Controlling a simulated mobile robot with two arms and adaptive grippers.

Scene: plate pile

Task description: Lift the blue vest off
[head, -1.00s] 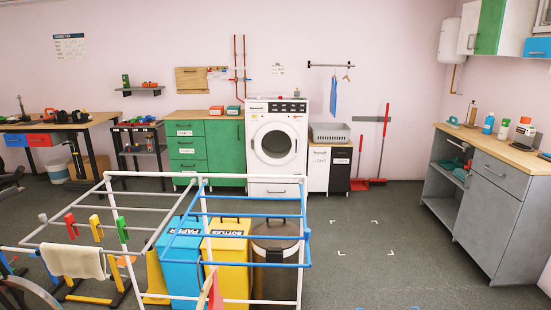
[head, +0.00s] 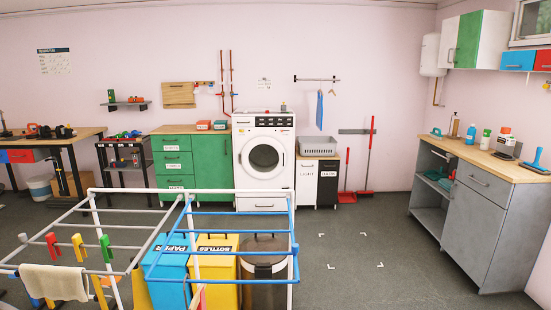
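The blue vest (head: 320,110) hangs from the dark wall rail (head: 317,79) on the back wall, right of the washing machine. It looks narrow and hangs straight down, above the grey basket. It is small in the head view, so how it is hung cannot be made out. Neither of my grippers shows in the head view.
A drying rack (head: 170,213) with a cream towel (head: 55,282) stands in front at left, with blue and yellow bins behind it. A grey basket (head: 317,146) sits on a low cabinet under the vest. Floor between rack and right workbench (head: 505,165) is clear.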

